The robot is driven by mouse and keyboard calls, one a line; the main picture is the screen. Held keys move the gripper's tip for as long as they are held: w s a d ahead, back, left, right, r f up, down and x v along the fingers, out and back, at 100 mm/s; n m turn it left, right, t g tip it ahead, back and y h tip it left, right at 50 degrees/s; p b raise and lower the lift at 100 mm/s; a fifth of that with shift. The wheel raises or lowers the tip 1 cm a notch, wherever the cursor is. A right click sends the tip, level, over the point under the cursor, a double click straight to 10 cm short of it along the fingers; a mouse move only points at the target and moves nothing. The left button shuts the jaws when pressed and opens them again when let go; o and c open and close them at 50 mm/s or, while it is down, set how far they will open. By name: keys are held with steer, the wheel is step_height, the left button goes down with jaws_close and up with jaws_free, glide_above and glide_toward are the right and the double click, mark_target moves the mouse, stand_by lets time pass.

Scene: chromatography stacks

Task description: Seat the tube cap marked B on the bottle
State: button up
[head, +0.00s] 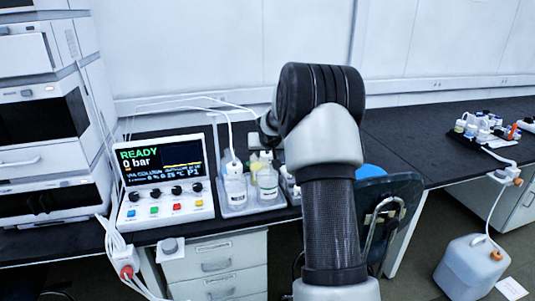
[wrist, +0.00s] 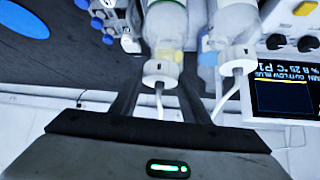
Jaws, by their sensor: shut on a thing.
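A white tube cap (wrist: 161,73) with a small dark mark, too small to read, sits between the fingertips of my gripper (wrist: 160,82) in the wrist view. My gripper is shut on it, and a white tube runs from it. A clear bottle (wrist: 172,20) with a yellow patch is directly beyond the cap; I cannot tell whether the cap touches its neck. In the head view this seems to be the right bottle (head: 267,182) on the bench; my arm hides the gripper there.
A second bottle (head: 235,187) beside it carries a white tube cap (wrist: 237,57) with its own tube. Both bottles stand in a clear tray (head: 226,212). A control box (head: 162,182) reading READY is close on the left. A blue-backed chair (head: 390,200) stands in front.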

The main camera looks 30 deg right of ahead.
steer(key=shift+f, duration=0.1)
steer(key=shift+f+b, duration=0.85)
steer(key=shift+f, duration=0.05)
steer(key=shift+f, duration=0.1)
steer(key=shift+f+b, duration=0.35)
steer(key=shift+b, duration=0.1)
steer(key=o, duration=1.5)
steer(key=shift+o, duration=0.2)
steer(key=shift+r, duration=0.1)
